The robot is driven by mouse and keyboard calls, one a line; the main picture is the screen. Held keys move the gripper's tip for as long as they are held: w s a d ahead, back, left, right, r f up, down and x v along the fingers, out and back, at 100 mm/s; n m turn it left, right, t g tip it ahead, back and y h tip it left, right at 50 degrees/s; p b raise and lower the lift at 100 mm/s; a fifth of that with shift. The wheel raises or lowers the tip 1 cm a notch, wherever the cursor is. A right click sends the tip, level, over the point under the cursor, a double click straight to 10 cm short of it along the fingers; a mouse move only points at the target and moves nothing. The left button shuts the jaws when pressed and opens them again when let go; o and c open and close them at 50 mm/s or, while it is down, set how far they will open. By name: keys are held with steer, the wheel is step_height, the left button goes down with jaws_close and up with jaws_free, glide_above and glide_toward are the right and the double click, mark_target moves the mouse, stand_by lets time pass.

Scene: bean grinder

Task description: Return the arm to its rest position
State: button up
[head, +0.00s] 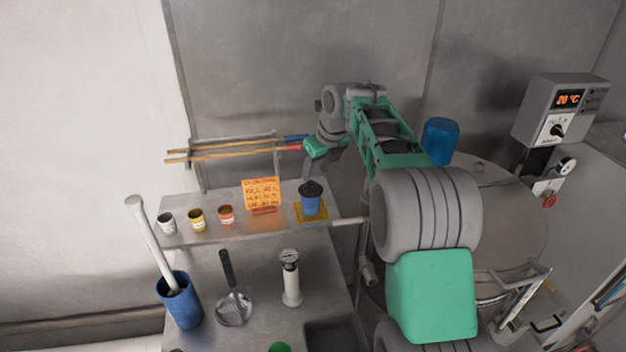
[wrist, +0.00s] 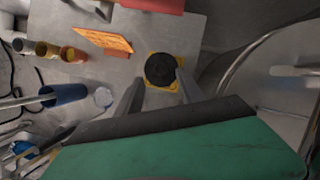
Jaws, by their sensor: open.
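My arm reaches from the right side of the head view up over the steel shelf (head: 240,222). My gripper (head: 308,172) is just above a blue grinder (head: 310,203) with a dark top, which stands on a yellow mat (head: 299,215). In the wrist view, my gripper (wrist: 160,95) has its fingers apart, one on each side of the grinder's dark round top (wrist: 160,69). I cannot tell whether the fingers touch it.
Small cups (head: 197,219) and an orange note (head: 262,193) stand on the shelf. Wooden-handled tools (head: 225,153) lie on a rack behind. A blue container (head: 440,140) and a control box (head: 562,110) are to the right. A blue bucket (head: 179,305) stands below left.

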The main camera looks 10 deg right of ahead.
steer(key=shift+v, duration=1.1)
steer(key=s+a+r+n+b, duration=0.1)
steer(key=s+a+n+b, duration=0.15)
steer(key=s+n, duration=1.15)
steer(key=s+f+n+h, duration=0.1)
steer(key=s+f+n, duration=0.3)
steer(key=s+n, duration=0.4)
steer(key=s+f+n, duration=0.4)
steer(key=s+n, duration=0.4)
steer(key=s, duration=0.1)
steer(key=shift+d+h+b, duration=0.35)
steer(key=shift+d+h, duration=0.05)
steer(key=shift+d, duration=0.1)
